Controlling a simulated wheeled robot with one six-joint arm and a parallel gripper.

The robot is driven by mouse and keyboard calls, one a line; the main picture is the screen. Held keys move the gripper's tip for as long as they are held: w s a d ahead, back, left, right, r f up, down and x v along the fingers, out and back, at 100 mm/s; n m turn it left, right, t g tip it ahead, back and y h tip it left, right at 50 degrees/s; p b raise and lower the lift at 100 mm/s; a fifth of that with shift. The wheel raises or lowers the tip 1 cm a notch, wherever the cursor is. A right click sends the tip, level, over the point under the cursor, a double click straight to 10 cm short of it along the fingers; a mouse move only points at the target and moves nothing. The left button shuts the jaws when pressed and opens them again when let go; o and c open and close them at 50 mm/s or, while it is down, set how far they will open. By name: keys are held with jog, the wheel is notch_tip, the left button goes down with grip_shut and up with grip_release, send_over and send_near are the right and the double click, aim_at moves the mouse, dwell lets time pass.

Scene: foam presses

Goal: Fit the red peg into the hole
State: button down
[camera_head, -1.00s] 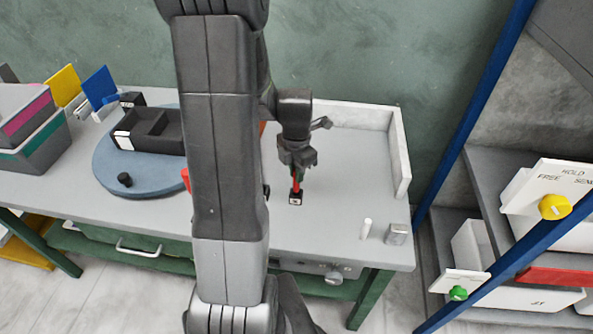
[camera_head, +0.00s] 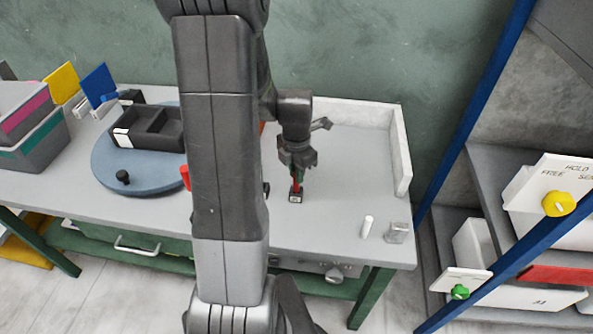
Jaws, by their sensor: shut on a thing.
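The red peg (camera_head: 296,186) is upright beneath my gripper (camera_head: 297,170), which is shut on its upper part. Its lower end is at the small dark block (camera_head: 296,197) on the grey table. The hole itself is hidden from this view, and I cannot tell how deep the peg's end sits in it.
A white peg (camera_head: 367,226) and a small grey block (camera_head: 397,232) stand near the right front edge. A blue turntable (camera_head: 105,175) with a black tray (camera_head: 172,128) is at left. A low white wall (camera_head: 400,150) bounds the right side.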

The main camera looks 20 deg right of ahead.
jog(key=shift+f+b, duration=1.35)
jog(key=shift+f, duration=0.4)
jog(key=c, duration=1.3)
grip_release()
jog(key=shift+r, duration=0.2)
notch_tip(320, 180, up, 14)
jog(key=shift+f, duration=0.2)
jog(key=shift+f, duration=0.1)
notch_tip(320, 180, down, 14)
jog(key=shift+r, duration=0.25)
jog(key=shift+r+p, duration=0.25)
jog(key=shift+p, duration=0.05)
